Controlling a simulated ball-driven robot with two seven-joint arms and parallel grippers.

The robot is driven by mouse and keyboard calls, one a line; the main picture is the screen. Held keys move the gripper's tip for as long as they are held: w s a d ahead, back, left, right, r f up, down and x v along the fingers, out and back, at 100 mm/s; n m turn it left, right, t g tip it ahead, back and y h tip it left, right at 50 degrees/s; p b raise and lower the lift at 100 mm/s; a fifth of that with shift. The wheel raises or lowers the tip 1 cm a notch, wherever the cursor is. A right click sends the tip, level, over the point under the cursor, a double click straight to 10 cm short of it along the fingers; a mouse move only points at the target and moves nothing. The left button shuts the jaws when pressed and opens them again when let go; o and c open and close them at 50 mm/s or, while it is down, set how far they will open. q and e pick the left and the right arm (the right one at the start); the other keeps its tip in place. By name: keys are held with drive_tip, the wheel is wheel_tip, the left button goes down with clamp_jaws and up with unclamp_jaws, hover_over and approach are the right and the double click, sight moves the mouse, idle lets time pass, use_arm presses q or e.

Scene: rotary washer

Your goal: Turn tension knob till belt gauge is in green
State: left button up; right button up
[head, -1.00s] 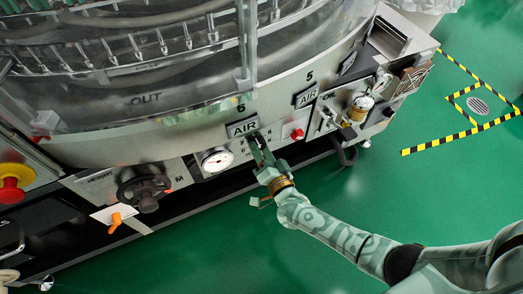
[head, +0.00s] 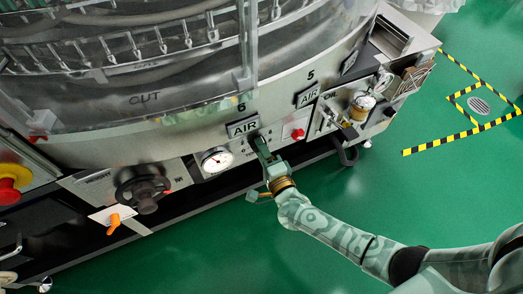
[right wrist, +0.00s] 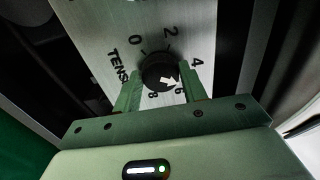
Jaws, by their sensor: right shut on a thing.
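The tension knob (right wrist: 158,72) is a round black knob with a white arrow, on a metal plate marked TENS and 0 to 8. Its arrow lies on its lower right side, near the 6. My right gripper (right wrist: 160,82) has one finger on each side of the knob and is shut on it. In the head view my right gripper (head: 264,150) reaches the panel below the AIR label and hides the knob. The belt gauge (head: 217,160) is a round white dial left of the gripper. Its needle and coloured zones are too small to read. My left gripper is not in view.
A black handwheel (head: 144,193) and an orange lever (head: 114,222) are left of the gauge. A red button (head: 298,134) is close right of my gripper. A glass-walled washer drum (head: 130,75) stands above the panel. The green floor in front is open.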

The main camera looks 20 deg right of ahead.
drive_tip(key=shift+s+f, duration=0.1)
drive_tip(key=shift+f, duration=0.05)
idle(0.3)
drive_tip(key=o, duration=0.9)
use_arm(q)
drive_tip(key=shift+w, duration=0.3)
use_arm(e)
drive_tip(key=shift+o, duration=0.3)
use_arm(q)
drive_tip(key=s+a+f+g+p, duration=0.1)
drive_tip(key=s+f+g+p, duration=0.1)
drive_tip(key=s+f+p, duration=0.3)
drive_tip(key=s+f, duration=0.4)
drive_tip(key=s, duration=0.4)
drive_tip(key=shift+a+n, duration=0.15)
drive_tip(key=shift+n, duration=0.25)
use_arm(e)
drive_tip(key=s, duration=1.6)
drive_tip(key=shift+s+d, duration=0.15)
drive_tip(key=shift+d, duration=0.15)
